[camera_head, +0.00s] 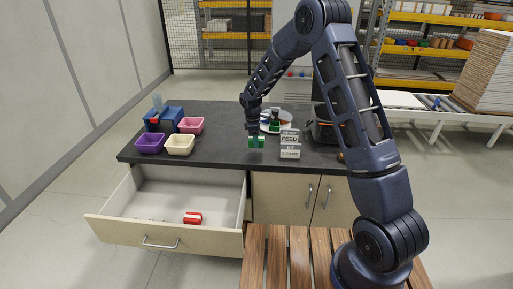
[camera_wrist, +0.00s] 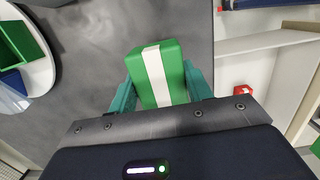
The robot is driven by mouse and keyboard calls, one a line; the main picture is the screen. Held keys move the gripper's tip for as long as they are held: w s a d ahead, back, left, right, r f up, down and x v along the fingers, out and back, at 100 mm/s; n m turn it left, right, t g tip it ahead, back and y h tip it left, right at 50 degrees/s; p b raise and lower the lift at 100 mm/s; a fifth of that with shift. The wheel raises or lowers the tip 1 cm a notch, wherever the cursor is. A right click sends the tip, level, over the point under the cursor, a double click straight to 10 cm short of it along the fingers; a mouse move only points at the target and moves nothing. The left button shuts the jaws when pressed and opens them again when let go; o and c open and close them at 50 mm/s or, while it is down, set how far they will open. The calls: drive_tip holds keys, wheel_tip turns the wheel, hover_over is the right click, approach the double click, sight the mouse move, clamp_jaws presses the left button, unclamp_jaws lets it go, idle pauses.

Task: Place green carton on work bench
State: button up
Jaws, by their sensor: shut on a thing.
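The green carton (camera_wrist: 177,72) has a white stripe and sits between the two teal fingers of my gripper (camera_wrist: 165,90) in the wrist view. My gripper is shut on it. In the head view the green carton (camera_head: 257,142) is at the lower end of my arm, over the front part of the dark work bench (camera_head: 225,120). I cannot tell whether its underside touches the bench top.
Purple (camera_head: 150,143), cream (camera_head: 180,145) and pink (camera_head: 191,125) bins stand at left.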

drive_tip(key=shift+f, duration=2.3)
drive_tip(key=shift+f, duration=0.1)
drive_tip(key=o, duration=1)
